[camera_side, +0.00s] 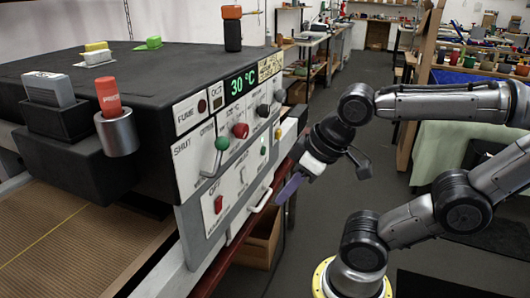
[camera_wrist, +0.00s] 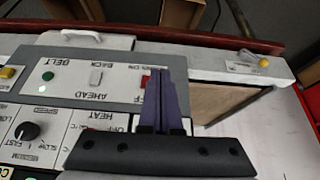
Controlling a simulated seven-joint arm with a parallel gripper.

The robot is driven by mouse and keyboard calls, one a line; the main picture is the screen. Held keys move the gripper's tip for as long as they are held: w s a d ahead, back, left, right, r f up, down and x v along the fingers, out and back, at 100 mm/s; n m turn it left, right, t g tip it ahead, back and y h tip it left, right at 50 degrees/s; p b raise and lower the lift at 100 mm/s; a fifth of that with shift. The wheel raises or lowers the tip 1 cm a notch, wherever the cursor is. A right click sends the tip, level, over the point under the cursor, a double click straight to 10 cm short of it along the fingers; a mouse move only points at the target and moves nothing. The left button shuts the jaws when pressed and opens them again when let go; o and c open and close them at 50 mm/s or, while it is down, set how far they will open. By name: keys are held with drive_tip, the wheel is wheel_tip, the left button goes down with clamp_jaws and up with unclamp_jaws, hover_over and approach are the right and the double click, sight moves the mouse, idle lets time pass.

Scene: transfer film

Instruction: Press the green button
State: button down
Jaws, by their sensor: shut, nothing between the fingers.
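The green button (camera_wrist: 47,76) is a small round button on the grey belt panel in the wrist view, left of a grey switch. In the side view the green button (camera_side: 263,151) is on the lower part of the machine's front panel. My gripper (camera_side: 284,197) has purple fingers, shut together with nothing between them, and hangs in front of the panel, apart from the button. In the wrist view my gripper (camera_wrist: 167,73) is well right of the button, with its fingers partly covering a red switch (camera_wrist: 146,82).
The black machine (camera_side: 150,70) has a 30 °C display, a red knob (camera_side: 240,130), a green-topped lever (camera_side: 222,143) and a white handle (camera_side: 260,201) low on its front. A grey holder with a red marker (camera_side: 108,95) sits on its left side.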

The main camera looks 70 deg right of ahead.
sight(264, 151)
drive_tip(key=shift+w, duration=0.1)
drive_tip(key=w+d+m+h, duration=0.2)
drive_tip(key=w+d+m, duration=0.65)
drive_tip(key=d, duration=0.35)
drive_tip(key=s+d+f+m+h, duration=0.1)
drive_tip(key=s+d+m+h, duration=0.1)
drive_tip(key=d+m, duration=0.6)
drive_tip(key=d, duration=0.6)
drive_tip(key=shift+s+d+h, duration=0.15)
drive_tip(key=shift+d+h, duration=0.05)
drive_tip(key=shift+h, duration=0.1)
drive_tip(key=shift+f, duration=0.15)
drive_tip(key=w+d+f, duration=0.3)
drive_tip(key=w+f, duration=0.5)
drive_tip(key=shift+w+d, duration=0.35)
